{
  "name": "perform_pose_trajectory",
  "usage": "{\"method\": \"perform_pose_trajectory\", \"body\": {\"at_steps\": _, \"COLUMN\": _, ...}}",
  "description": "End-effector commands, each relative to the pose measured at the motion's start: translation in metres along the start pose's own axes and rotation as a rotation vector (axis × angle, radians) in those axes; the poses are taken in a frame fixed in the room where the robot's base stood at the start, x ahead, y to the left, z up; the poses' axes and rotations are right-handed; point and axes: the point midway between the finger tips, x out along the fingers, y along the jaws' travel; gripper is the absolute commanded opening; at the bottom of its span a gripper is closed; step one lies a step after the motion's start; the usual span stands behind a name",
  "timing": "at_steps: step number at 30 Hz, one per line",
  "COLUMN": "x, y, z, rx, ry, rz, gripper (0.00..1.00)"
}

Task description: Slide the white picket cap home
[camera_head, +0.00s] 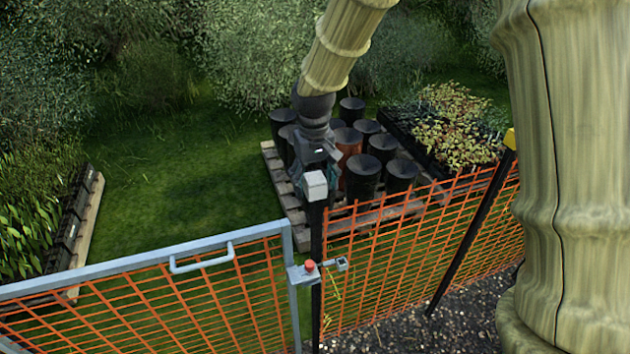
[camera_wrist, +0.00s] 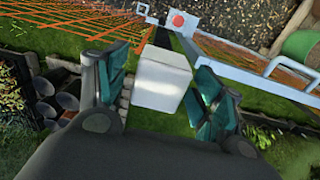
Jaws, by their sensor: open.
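The white picket cap (camera_head: 315,185) is a small pale block at the top of the black post (camera_head: 317,240) beside the gate. How far down the post it sits, I cannot tell. My gripper (camera_head: 318,163) is just above and behind the cap in the head view. In the wrist view the cap (camera_wrist: 162,78) lies between the two open fingers of my gripper (camera_wrist: 160,70). Gaps show on both sides, narrower at the right finger. The post's shaft is mostly hidden behind the cap there.
A grey gate (camera_head: 150,258) with orange mesh stands left of the post, with a red-buttoned latch (camera_head: 309,267) below the cap. Orange mesh fence (camera_head: 400,245) runs right to another black post (camera_head: 470,235). Black pots (camera_head: 362,178) stand on a pallet behind.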

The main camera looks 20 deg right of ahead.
Motion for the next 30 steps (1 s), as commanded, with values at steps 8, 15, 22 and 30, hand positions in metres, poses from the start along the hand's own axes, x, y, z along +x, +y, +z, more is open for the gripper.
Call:
{"method": "perform_pose_trajectory", "body": {"at_steps": 8, "x": -0.022, "y": 0.000, "z": -0.001, "rx": 0.000, "ry": 0.003, "rz": 0.000, "gripper": 0.67}}
{"method": "perform_pose_trajectory", "body": {"at_steps": 15, "x": -0.066, "y": 0.000, "z": -0.001, "rx": 0.001, "ry": 0.004, "rz": -0.001, "gripper": 0.67}}
{"method": "perform_pose_trajectory", "body": {"at_steps": 22, "x": -0.101, "y": 0.000, "z": -0.001, "rx": 0.000, "ry": 0.002, "rz": 0.000, "gripper": 0.67}}
{"method": "perform_pose_trajectory", "body": {"at_steps": 30, "x": -0.119, "y": 0.000, "z": -0.001, "rx": 0.000, "ry": 0.000, "rz": -0.001, "gripper": 0.67}}
